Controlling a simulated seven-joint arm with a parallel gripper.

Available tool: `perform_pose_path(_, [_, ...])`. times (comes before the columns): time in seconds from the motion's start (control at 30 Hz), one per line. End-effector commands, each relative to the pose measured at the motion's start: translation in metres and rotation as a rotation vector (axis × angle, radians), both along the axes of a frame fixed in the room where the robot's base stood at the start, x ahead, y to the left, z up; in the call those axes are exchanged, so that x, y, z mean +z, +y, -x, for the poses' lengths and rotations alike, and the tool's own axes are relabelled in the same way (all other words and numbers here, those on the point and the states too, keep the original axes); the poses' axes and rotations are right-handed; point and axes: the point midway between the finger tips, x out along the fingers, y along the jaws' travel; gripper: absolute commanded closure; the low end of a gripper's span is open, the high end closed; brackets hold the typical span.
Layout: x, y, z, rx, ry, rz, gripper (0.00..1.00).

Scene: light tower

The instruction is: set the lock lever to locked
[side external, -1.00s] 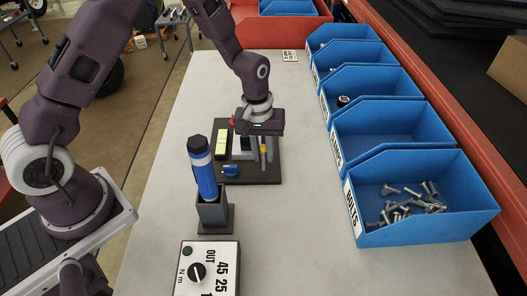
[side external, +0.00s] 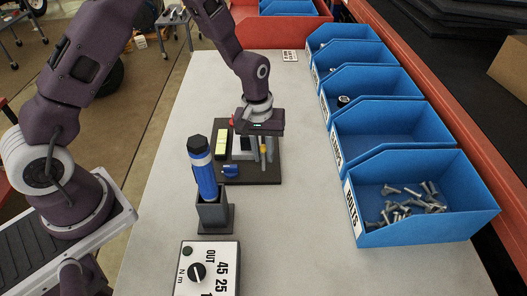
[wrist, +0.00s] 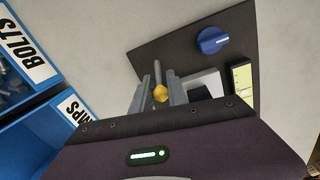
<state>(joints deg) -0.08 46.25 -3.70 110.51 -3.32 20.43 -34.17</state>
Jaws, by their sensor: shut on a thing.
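The lock lever is a thin grey rod with a gold knob (wrist: 160,93), on a dark base plate (wrist: 150,42) in the wrist view. My gripper (wrist: 158,82) points down over the plate, with one finger on each side of the lever, shut on it. In the side external view the dark plate (side external: 262,178) lies on the table under my gripper (side external: 264,152), and the lever is mostly hidden by the fingers. Any lock markings cannot be read.
The plate also carries a blue knob (side external: 231,171), a pale yellow block (side external: 222,144) and a grey-white part (wrist: 203,84). A blue, black-capped cylinder (side external: 205,178) stands in a dark holder (side external: 214,216) nearby. A dial box (side external: 208,270) is in front; blue bins (side external: 385,130) line the right.

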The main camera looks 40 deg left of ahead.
Motion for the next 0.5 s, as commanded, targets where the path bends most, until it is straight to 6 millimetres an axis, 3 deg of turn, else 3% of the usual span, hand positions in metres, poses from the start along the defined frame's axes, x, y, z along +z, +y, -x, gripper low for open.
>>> perform_pose_path(0.5, [0.0024,-0.0038,0.0016,-0.005,-0.044,-0.040,1.00])
